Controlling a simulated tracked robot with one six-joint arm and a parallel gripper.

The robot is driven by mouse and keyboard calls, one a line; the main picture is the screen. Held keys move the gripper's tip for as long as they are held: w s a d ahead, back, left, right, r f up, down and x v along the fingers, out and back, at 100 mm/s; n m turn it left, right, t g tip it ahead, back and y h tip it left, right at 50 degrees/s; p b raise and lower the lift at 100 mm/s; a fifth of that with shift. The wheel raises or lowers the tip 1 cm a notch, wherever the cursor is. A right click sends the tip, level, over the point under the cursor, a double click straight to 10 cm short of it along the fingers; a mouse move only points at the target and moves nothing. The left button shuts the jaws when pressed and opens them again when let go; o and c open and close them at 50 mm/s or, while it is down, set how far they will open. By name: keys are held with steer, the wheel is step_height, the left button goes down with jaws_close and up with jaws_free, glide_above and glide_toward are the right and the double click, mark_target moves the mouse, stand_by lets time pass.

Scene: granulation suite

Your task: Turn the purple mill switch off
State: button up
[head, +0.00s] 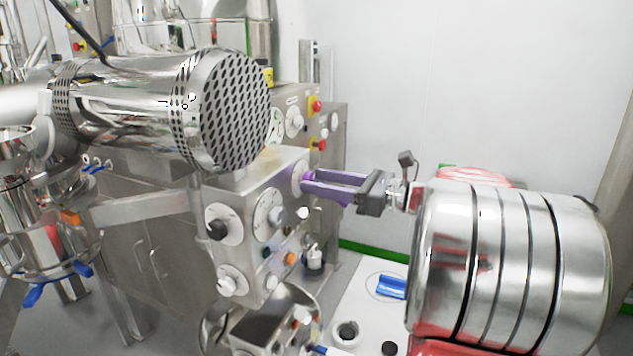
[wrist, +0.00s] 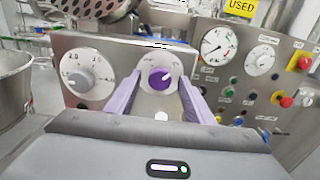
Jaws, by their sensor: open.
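The purple mill switch (wrist: 161,79) is a round knob with a pale pointer mark on a white dial plate, on the steel panel in the wrist view. Its pointer slants up and to the right. My gripper (wrist: 163,84) is open, with one purple finger on each side of the knob. There the fingers largely hide the knob. I cannot tell whether either finger touches it.
A grey knob (wrist: 81,78) on a numbered dial sits left of the switch. At right, another panel (wrist: 262,68) carries gauges, buttons and a yellow-and-red switch (wrist: 301,62). A perforated steel drum (head: 233,111) hangs above the control box. A white surface (head: 362,312) lies below my gripper.

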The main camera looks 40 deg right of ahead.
steer(key=shift+w+a, duration=0.35)
steer(key=shift+w, duration=0.2)
steer(key=shift+c, duration=0.5)
steer(key=c, duration=0.9)
